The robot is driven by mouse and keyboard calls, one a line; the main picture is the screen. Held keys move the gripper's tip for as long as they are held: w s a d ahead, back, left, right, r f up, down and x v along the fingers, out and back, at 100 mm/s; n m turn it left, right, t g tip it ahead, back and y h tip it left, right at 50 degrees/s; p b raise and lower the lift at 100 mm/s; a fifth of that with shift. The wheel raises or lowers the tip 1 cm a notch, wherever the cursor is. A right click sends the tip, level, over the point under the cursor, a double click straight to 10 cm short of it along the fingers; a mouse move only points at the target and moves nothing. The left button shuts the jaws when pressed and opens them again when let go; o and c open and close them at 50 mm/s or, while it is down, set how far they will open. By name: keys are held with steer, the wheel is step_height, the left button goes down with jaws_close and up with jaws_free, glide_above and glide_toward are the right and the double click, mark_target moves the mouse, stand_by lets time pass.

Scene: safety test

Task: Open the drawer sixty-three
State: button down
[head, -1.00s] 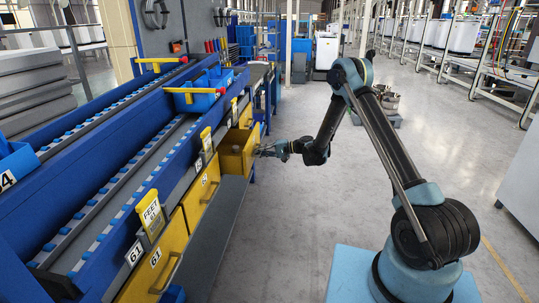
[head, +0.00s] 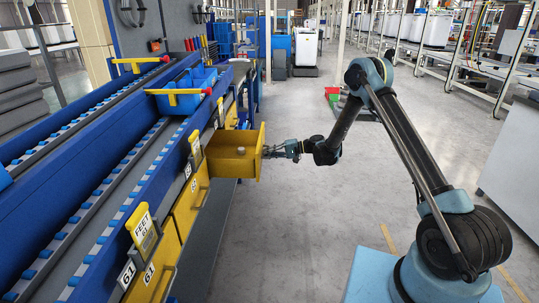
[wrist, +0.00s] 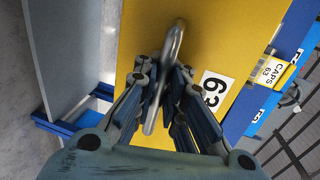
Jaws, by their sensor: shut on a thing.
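The yellow drawer sixty-three (head: 225,158) stands pulled out from the blue workbench in the head view, and something small and round lies inside it. In the wrist view its yellow front (wrist: 205,45) carries a white label (wrist: 213,93) reading 63. My gripper (head: 278,151) is at the drawer's front. In the wrist view my gripper (wrist: 162,85) has its fingers closed around the grey metal bar handle (wrist: 172,55). The fingers hide part of the handle.
Closed yellow drawers, one marked 61 (head: 150,278), sit nearer along the blue workbench (head: 60,215). A dark grey ledge (head: 212,235) runs below them. The grey floor (head: 300,230) to the right of the drawers is clear.

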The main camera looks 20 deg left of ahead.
steer(key=c, duration=1.9)
jaws_free()
steer(key=shift+c, duration=0.2)
steer(key=v, duration=1.2)
steer(key=shift+f, duration=0.15)
